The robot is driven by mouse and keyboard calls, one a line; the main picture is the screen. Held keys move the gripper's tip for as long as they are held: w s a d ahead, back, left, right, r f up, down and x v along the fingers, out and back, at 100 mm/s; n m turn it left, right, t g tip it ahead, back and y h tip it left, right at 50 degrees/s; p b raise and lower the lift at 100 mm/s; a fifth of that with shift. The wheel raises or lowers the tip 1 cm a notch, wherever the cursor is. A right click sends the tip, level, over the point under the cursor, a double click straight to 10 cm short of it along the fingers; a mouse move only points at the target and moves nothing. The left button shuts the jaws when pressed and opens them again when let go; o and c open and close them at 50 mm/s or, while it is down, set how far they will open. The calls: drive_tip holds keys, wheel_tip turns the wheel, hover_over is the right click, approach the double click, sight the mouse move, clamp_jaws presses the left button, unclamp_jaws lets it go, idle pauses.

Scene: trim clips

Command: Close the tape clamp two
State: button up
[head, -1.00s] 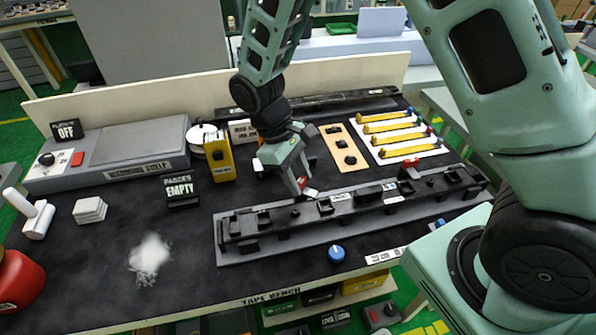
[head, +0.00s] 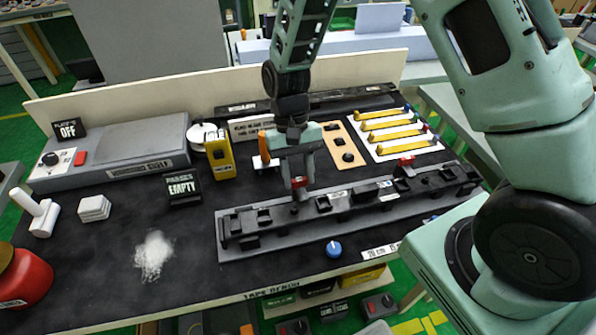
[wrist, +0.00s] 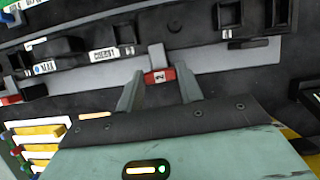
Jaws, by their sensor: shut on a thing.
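Tape clamp two shows as a red tab marked "2" (wrist: 159,76) on a grey arm in the wrist view. It sits at the edge of the long black fixture (head: 335,206) on the bench. My gripper (head: 299,183) is over the left-middle part of this fixture, pointing down. In the wrist view its two fingers (wrist: 159,92) stand either side of the red tab and are shut on it. In the head view the gripper hides most of the clamp, and I cannot tell its exact angle.
Another red clamp (head: 406,161) stands farther right on the fixture. A blue knob (head: 333,248) is in front. Yellow strips (head: 400,136) lie on a white board at back right.

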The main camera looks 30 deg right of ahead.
drive_tip(key=shift+w+m, duration=0.1)
drive_tip(key=shift+m, duration=0.3)
drive_tip(key=o, duration=1)
drive_tip(key=shift+r, duration=0.1)
drive_tip(key=v, duration=0.5)
drive_tip(key=b+v, duration=0.1)
drive_tip(key=v, duration=0.5)
drive_tip(key=b+v, duration=0.1)
drive_tip(key=v, duration=0.5)
drive_tip(key=shift+d+r, duration=0.2)
drive_tip(key=shift+d, duration=0.1)
drive_tip(key=s+a+n+t, duration=0.1)
drive_tip(key=s+a+n, duration=0.1)
drive_tip(key=s, duration=0.6)
drive_tip(key=s+a+f+n+t, duration=0.1)
drive_tip(key=s+a+n+t, duration=0.1)
drive_tip(key=s, duration=0.6)
drive_tip(key=s+a+f+n+t, duration=0.1)
drive_tip(key=s+a+n, duration=0.3)
drive_tip(key=s+n, duration=0.2)
drive_tip(key=shift+s+f+t, duration=0.1)
drive_tip(key=shift+s+t, duration=0.2)
drive_tip(key=shift+s, duration=1)
